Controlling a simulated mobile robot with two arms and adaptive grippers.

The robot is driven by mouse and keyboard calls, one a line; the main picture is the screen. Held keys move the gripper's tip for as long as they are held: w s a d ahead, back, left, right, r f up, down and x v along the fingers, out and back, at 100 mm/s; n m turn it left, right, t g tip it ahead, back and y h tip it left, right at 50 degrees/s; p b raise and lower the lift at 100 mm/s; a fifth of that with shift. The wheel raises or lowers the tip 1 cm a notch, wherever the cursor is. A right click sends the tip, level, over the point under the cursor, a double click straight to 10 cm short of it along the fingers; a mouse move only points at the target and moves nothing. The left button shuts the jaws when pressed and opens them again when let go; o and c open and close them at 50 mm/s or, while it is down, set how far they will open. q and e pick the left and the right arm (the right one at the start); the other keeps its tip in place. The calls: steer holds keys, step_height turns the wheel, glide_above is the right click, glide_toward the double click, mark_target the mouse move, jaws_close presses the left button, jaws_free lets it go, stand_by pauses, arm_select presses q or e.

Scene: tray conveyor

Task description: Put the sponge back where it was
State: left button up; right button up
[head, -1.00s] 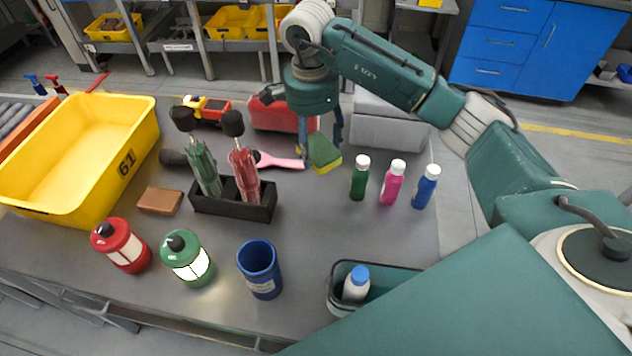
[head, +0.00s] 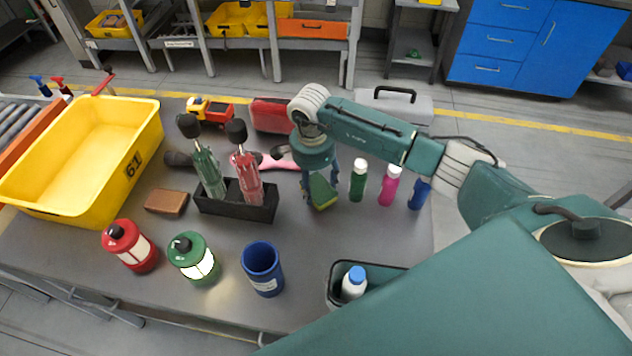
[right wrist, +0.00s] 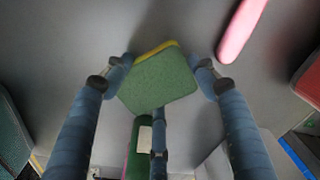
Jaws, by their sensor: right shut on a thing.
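The sponge (head: 322,193) is a green and yellow block. My right gripper (head: 320,186) is shut on it, pointing down, left of the green bottle (head: 358,181). The sponge is low over the grey table; I cannot tell if it touches. In the right wrist view the sponge (right wrist: 158,82) sits between the fingers of my right gripper (right wrist: 162,74), its green face showing and a yellow edge at the top. My left gripper is not in view.
Pink (head: 389,185) and blue (head: 419,193) bottles stand to the right. A black caddy (head: 236,207) with two tall items is left; a pink-handled tool (head: 276,162) lies behind. A blue cup (head: 262,270) and dark bin (head: 333,287) are in front. The table's middle is clear.

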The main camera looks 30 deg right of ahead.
mark_target(314, 186)
steer(key=shift+f, duration=0.1)
steer(key=o, duration=1)
steer(key=shift+o, duration=0.2)
steer(key=shift+r, duration=0.3)
step_height(314, 186, up, 12)
steer(key=b, duration=0.4)
steer(key=shift+a+f, duration=0.15)
steer(key=shift+a, duration=0.2)
